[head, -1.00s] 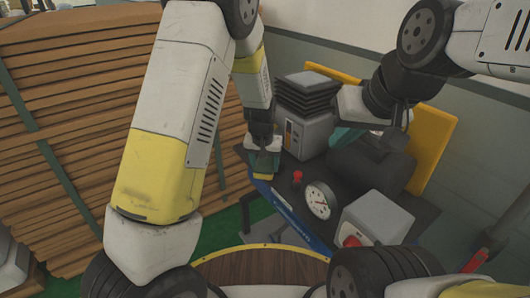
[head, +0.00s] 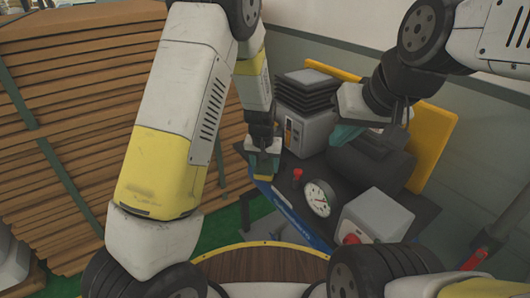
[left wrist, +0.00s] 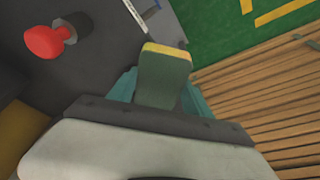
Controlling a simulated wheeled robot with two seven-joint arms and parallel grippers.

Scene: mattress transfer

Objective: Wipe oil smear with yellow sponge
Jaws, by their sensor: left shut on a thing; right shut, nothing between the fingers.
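The sponge (head: 265,167), green with a yellow layer, is in my left gripper (head: 264,152) at the left end of the dark machine bench. In the left wrist view the sponge (left wrist: 165,78) sits between the teal fingers, its yellow edge facing away from the wrist. My left gripper is shut on it, low over the bench's corner; I cannot tell whether the sponge touches the surface. My right gripper (head: 345,134) is shut and empty, above the bench at the right by the dark cylinder. I cannot make out an oil smear; the sponge and arm may hide it.
The dark bench (head: 283,186) carries a red knob (head: 297,174), a round gauge (head: 319,198), a grey box with a red button (head: 376,216), a stacked grey unit (head: 308,125) and a dark cylinder (head: 373,164). Stacked brown slats (head: 70,120) stand at the left.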

